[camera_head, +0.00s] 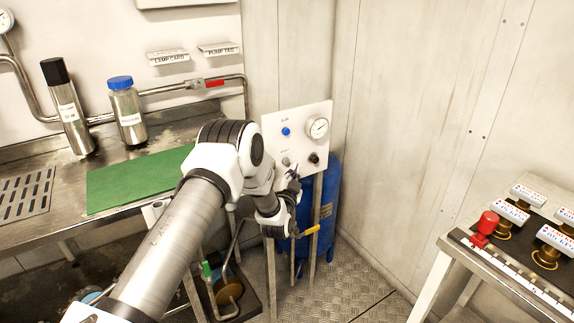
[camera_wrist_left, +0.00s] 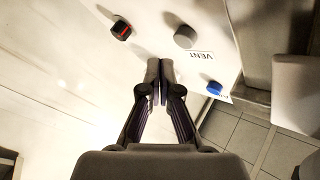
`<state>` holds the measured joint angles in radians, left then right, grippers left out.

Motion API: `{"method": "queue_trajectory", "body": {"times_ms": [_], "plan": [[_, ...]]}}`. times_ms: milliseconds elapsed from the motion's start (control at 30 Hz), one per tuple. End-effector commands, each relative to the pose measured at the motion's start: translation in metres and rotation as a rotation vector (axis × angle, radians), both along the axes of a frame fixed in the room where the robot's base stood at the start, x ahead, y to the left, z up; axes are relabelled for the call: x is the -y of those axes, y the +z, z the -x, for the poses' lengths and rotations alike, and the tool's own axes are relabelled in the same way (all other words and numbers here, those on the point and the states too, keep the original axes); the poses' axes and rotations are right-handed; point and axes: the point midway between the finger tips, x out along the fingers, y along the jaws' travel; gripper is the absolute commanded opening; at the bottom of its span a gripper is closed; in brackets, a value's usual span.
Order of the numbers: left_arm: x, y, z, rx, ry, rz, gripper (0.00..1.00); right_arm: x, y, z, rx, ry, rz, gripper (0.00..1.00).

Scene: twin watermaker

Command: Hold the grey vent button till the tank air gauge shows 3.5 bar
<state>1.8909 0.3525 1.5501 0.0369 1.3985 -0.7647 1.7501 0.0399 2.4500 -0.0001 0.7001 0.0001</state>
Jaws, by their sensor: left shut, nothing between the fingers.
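A white panel (camera_head: 302,112) on posts carries a round gauge (camera_head: 318,128), a blue button (camera_head: 286,131), a grey vent button (camera_head: 286,161) and a black knob (camera_head: 314,158). The gauge needle is too small to read. My left gripper (camera_head: 292,178) is just below the grey button. In the left wrist view its fingertips (camera_wrist_left: 160,64) are shut and empty. There the grey button (camera_wrist_left: 184,37) lies beyond the tips and a little right, beside its VENT label (camera_wrist_left: 200,55). The tips appear apart from it. The blue button (camera_wrist_left: 214,88) is to the right.
A blue tank (camera_head: 328,205) stands behind the panel, with a yellow handle (camera_head: 311,231) below. A steel counter (camera_head: 60,232) with a green mat (camera_head: 135,180) and two bottles is at left. A control desk (camera_head: 505,265) with a red button (camera_head: 485,225) is at right.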

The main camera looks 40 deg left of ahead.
Motion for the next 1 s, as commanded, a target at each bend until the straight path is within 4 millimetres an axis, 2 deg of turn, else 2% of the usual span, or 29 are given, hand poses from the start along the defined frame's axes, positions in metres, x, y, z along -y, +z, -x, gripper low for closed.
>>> {"method": "queue_trajectory", "body": {"times_ms": [200, 1000], "plan": [[-0.0107, 0.0000, -0.0041, 0.000, 0.000, -0.001, 0.00, 0.0000, -0.0026, 0.0001, 0.000, 0.000, 0.000, 0.40], [-0.0103, 0.0002, -0.0043, 0.000, 0.000, -0.001, 0.00, 0.0000, -0.0024, 0.0001, 0.000, 0.000, 0.000, 0.40]]}}
